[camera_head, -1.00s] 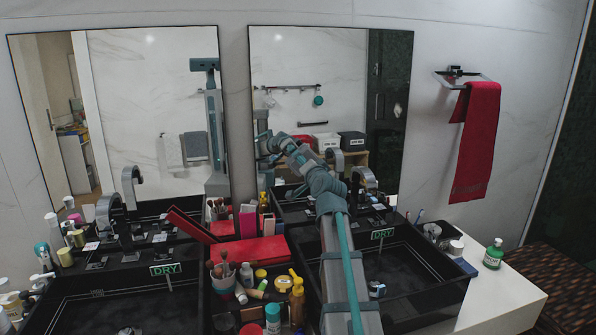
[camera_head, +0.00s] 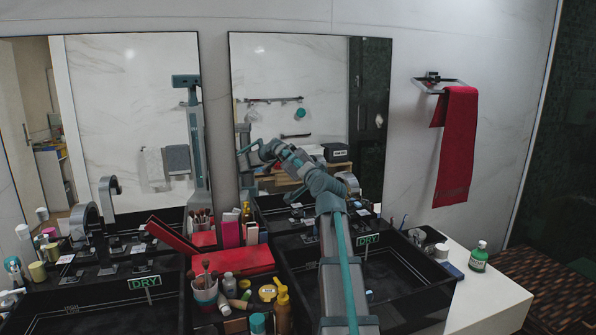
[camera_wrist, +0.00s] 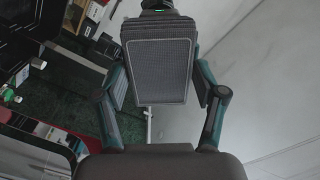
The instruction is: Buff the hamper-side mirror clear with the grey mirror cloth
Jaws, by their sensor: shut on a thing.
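The grey mirror cloth (camera_wrist: 160,68) shows in the wrist view as a flat, ribbed grey pad with a pale border. My gripper (camera_wrist: 160,88) is shut on it, with one finger along each side. In the head view my gripper (camera_head: 246,155) is small and lies over the left edge of the right mirror (camera_head: 330,90); I cannot tell whether the cloth touches the glass. The left mirror (camera_head: 120,110) hangs beside it. No hamper can be made out, so I cannot tell which mirror is the hamper-side one.
Below the mirrors are two black sinks with green DRY signs (camera_head: 144,283). Between them stand a red box (camera_head: 235,262), a brush cup (camera_head: 204,290) and bottles. A red towel (camera_head: 457,145) hangs at right. A green bottle (camera_head: 479,257) stands on the white counter.

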